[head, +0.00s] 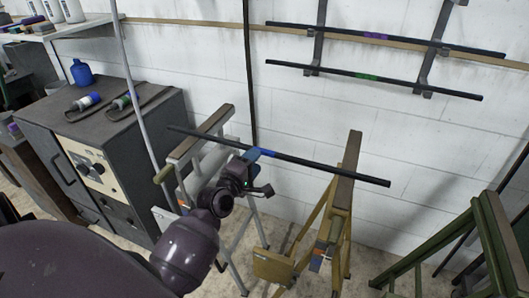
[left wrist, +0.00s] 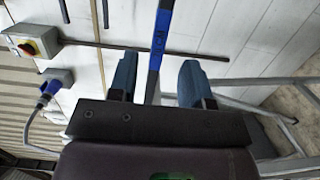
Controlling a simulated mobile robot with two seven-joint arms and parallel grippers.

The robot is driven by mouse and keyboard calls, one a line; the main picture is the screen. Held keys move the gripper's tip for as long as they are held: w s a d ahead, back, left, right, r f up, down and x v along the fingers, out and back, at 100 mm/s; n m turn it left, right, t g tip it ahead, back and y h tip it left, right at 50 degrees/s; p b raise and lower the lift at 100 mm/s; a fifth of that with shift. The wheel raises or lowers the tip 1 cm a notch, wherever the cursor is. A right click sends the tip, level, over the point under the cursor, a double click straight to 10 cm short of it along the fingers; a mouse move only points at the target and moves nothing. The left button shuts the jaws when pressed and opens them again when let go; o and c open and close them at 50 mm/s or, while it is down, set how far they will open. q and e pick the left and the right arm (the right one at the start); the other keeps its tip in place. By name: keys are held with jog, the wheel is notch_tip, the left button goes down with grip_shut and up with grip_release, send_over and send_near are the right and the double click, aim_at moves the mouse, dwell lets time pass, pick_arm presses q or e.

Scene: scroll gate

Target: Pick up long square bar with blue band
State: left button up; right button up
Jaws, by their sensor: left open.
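The long dark bar with a blue band (head: 320,170) lies across two stands in the head view, with its blue band (head: 263,153) near the middle. My left gripper (head: 256,162) is at the band, coming from the near side. In the left wrist view the blue band (left wrist: 158,48) runs up the picture between two open blue-grey fingers (left wrist: 160,80). The fingers stand apart from the bar on both sides, the left one closer. The bar's lower part is hidden by the gripper body. My right gripper is not in view.
A grey stand (head: 203,138) and a yellow stand (head: 343,195) carry the bar. Wall brackets hold a purple-banded bar (head: 420,44) and a green-banded bar (head: 420,86). A dark cabinet (head: 130,105) stands at left, a green frame (head: 480,235) at right. A pale pole (head: 140,95) rises nearby.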

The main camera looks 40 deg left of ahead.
aim_at(264, 150)
pick_arm(q)
jog(key=shift+w, duration=2.7)
jog(key=shift+r, duration=0.1)
jog(key=shift+c, duration=0.3)
grip_shut()
jog(key=shift+r, duration=0.15)
